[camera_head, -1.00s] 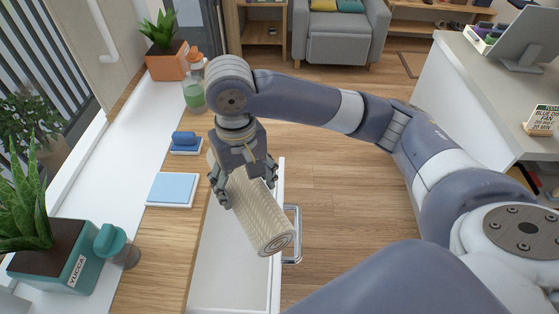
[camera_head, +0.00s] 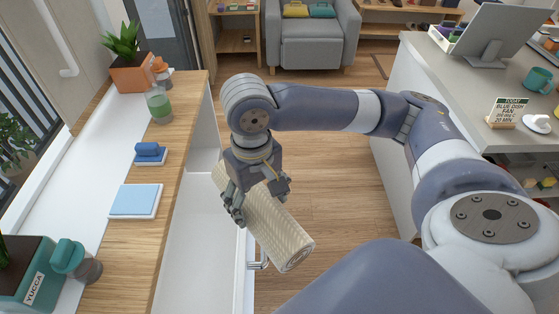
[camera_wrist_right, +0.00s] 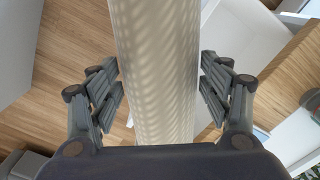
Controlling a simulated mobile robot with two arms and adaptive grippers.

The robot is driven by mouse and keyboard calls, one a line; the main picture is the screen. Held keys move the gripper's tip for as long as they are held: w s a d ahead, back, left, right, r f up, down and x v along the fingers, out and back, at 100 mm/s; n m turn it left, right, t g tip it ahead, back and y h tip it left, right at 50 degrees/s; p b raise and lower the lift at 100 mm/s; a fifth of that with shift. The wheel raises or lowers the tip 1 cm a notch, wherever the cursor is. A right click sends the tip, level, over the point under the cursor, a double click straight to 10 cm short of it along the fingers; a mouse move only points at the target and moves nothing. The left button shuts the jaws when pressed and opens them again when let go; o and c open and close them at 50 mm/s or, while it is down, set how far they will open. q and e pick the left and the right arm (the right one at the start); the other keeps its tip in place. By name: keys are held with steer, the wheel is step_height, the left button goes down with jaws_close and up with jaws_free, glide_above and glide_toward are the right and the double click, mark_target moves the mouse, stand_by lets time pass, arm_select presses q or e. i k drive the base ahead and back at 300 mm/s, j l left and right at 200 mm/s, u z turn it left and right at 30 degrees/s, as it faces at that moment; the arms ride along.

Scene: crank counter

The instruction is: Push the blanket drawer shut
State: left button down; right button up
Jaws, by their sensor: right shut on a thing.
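The blanket is a cream patterned roll (camera_head: 272,228). My right gripper (camera_head: 258,199) is shut around it, with fingers on both sides; the right wrist view shows the roll (camera_wrist_right: 155,70) between the fingers (camera_wrist_right: 160,88). The white drawer (camera_head: 200,250) stands open below the wooden counter at the left, and its visible inside is empty. A metal handle (camera_head: 258,264) is on its front. The roll is held over the drawer, and its near end reaches past the drawer front above the floor. Part of the drawer is hidden by the roll and gripper. My left gripper is out of view.
The wooden counter (camera_head: 125,235) carries a light blue pad (camera_head: 135,200), a blue block on a small tray (camera_head: 150,153), bottles and potted plants. A grey armchair (camera_head: 312,45) stands at the back. A white counter (camera_head: 390,110) is at the right. Wooden floor lies between.

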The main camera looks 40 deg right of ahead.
mark_target(208, 267)
steer(key=k+l, duration=0.3)
steer(key=l, duration=0.2)
steer(key=k+l, duration=0.3)
steer(key=l, duration=0.15)
steer(key=k+l+u, duration=0.1)
steer(key=k+l, duration=0.15)
steer(key=l, duration=0.25)
